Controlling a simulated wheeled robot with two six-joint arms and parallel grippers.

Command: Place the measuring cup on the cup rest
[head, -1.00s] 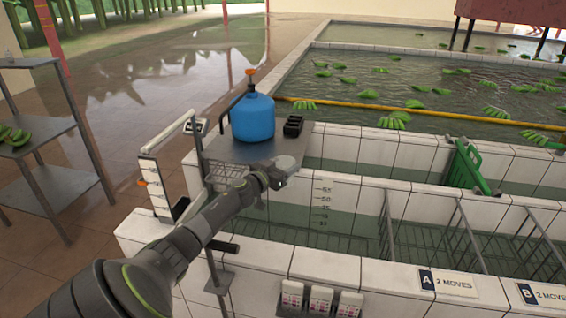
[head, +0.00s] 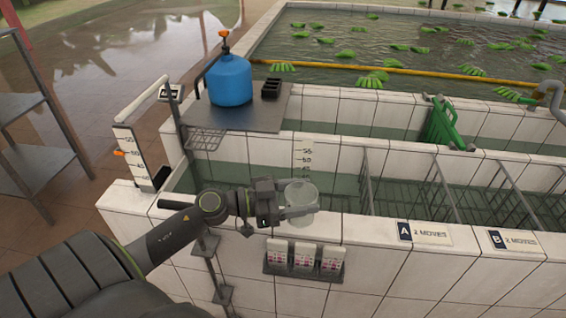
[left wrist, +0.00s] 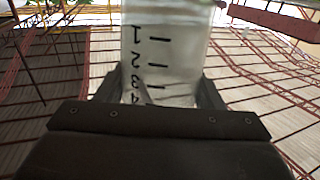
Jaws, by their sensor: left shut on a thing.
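The measuring cup (head: 301,198) is a clear, whitish cup held by my left gripper (head: 292,211) over the near tiled rim of the tank. In the left wrist view the cup (left wrist: 165,55) shows black marks and numbers, and the gripper's fingers (left wrist: 155,95) close on its two sides. The cup looks roughly upright in the head view. A small wire rack (head: 205,139), which may be the cup rest, juts from the near left edge of the grey shelf and looks empty. My right gripper is not in view.
A blue sprayer tank (head: 230,80) and a small black holder (head: 271,89) stand on the grey shelf (head: 250,118). A white measuring post (head: 130,158) rises at left. White packets (head: 304,257) hang on the front wall.

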